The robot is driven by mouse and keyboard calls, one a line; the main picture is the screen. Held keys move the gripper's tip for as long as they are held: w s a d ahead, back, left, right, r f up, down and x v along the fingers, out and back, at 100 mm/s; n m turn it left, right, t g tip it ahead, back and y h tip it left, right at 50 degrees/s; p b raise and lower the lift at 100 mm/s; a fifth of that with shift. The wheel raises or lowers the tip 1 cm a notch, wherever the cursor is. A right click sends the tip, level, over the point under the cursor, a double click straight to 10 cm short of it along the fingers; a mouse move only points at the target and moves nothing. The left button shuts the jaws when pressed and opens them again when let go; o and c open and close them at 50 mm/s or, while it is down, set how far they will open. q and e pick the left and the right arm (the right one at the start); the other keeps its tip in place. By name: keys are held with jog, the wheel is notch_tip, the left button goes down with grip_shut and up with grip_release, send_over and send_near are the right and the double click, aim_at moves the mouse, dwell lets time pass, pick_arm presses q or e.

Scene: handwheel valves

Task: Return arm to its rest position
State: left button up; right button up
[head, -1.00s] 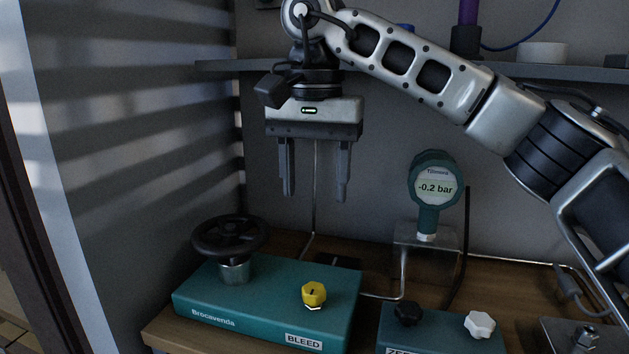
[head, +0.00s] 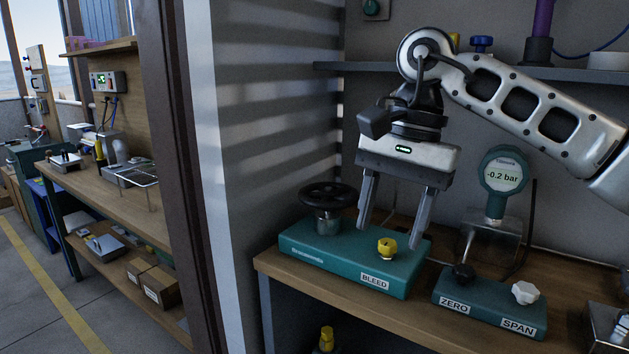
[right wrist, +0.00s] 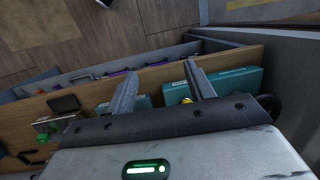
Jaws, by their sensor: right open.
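My right gripper (head: 391,235) is in the head view, pointing down, fingers apart with nothing between them. In the picture its fingers overlap the teal BLEED block (head: 330,258), one on each side of the yellow knob (head: 387,247); I see no contact, and the depth gap is hard to tell. The black handwheel (head: 327,194) stands on that block, left of the gripper. In the right wrist view the open fingers (right wrist: 161,72) reach out over the bench, with the teal blocks (right wrist: 235,82) beyond. My left gripper is in no view.
A ZERO/SPAN block (head: 487,300) with black and white knobs sits to the right. A gauge (head: 505,172) reading -0.2 bar stands behind it. A shelf (head: 560,72) runs behind my arm. A wall edge (head: 205,180) divides this bench from another workbench (head: 130,178) at left.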

jog(key=s+a+f+m+g+y, duration=0.3)
jog(key=s+a+y, duration=0.2)
jog(key=a+y, duration=0.3)
jog(key=s+a+f+m+g+y, duration=0.3)
jog(key=s+a+m+g+y, duration=0.15)
jog(key=a, duration=0.45)
jog(key=w+d+f+n+t+h, duration=0.25)
jog(key=d+f+n+t, duration=0.4)
jog(key=n+t, duration=0.7)
jog(key=w+d+f+n+t+h, duration=0.25)
jog(key=d+f+n+t, duration=0.4)
jog(key=n+t, duration=0.75)
jog(key=s+d+f+m+g+h, duration=0.3)
jog(key=s+d+f+m+g, duration=0.1)
jog(key=f, duration=0.5)
jog(key=s+d+f+m+g+h, duration=0.3)
jog(key=s+f+m, duration=0.4)
jog(key=f, duration=0.3)
jog(key=shift+s+d+g, duration=0.65)
jog(key=shift+s+g, duration=0.05)
jog(key=shift+s, duration=0.2)
